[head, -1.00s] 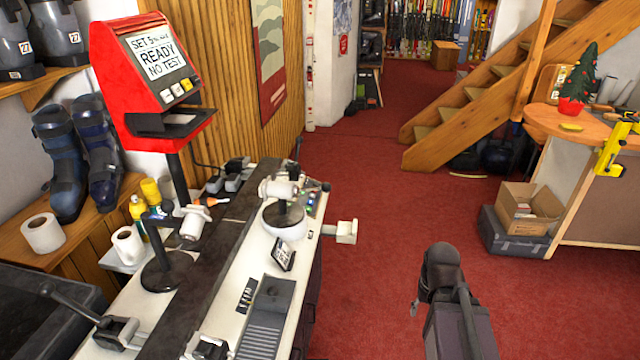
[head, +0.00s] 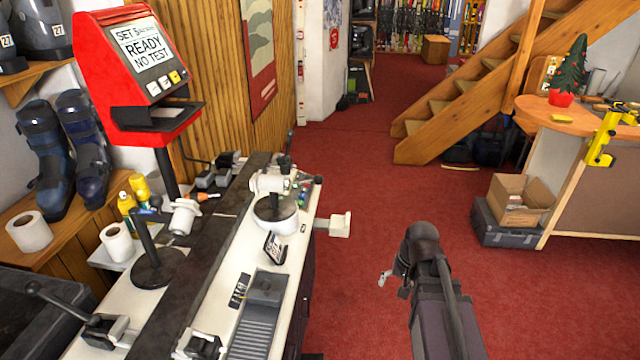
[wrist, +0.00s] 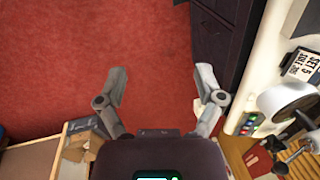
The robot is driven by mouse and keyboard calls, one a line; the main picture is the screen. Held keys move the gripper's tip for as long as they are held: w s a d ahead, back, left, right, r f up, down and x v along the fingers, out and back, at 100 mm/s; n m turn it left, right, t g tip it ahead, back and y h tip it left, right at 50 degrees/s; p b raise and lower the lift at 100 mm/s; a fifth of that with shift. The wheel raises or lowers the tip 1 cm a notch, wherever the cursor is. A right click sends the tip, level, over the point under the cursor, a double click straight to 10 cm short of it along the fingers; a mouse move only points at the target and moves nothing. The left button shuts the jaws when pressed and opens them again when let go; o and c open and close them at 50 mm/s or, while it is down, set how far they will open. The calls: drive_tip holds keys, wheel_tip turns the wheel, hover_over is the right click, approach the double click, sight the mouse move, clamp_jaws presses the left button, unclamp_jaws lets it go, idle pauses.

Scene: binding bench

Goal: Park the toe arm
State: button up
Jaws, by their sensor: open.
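The bench (head: 205,325) runs along the left of the head view. A dark post with a white cylindrical head (head: 184,217) stands on a round black base (head: 160,268). Farther back, another white head (head: 268,182) sits above a white rounded base (head: 277,214). A pale block on a bar (head: 340,224) juts out from the bench's right side. I cannot tell which of these is the toe arm. My gripper (head: 385,279) is right of the bench, over the red floor, apart from these parts. In the wrist view it is open and empty (wrist: 162,75).
A red display unit (head: 140,75) rises on a post behind the bench. Clamps (head: 105,330) with levers sit at the near end. A small sign (head: 273,247) stands on the bench.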

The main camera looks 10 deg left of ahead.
drive_tip(key=w+a+f+m+y+b, duration=0.1)
drive_tip(key=w+a+m+y+b, duration=0.3)
drive_tip(key=w, duration=0.5)
drive_tip(key=m+t+y+b, duration=0.4)
drive_tip(key=m+y+b, duration=0.3)
drive_tip(key=m+y, duration=0.5)
approach(319, 179)
drive_tip(key=w+v, duration=0.1)
drive_tip(key=v, duration=0.2)
drive_tip(key=shift+d+f+m+h, duration=0.2)
drive_tip(key=shift+m+h, duration=0.1)
drive_tip(key=x, duration=1.4)
drive_tip(key=shift+d, duration=0.1)
clamp_jaws()
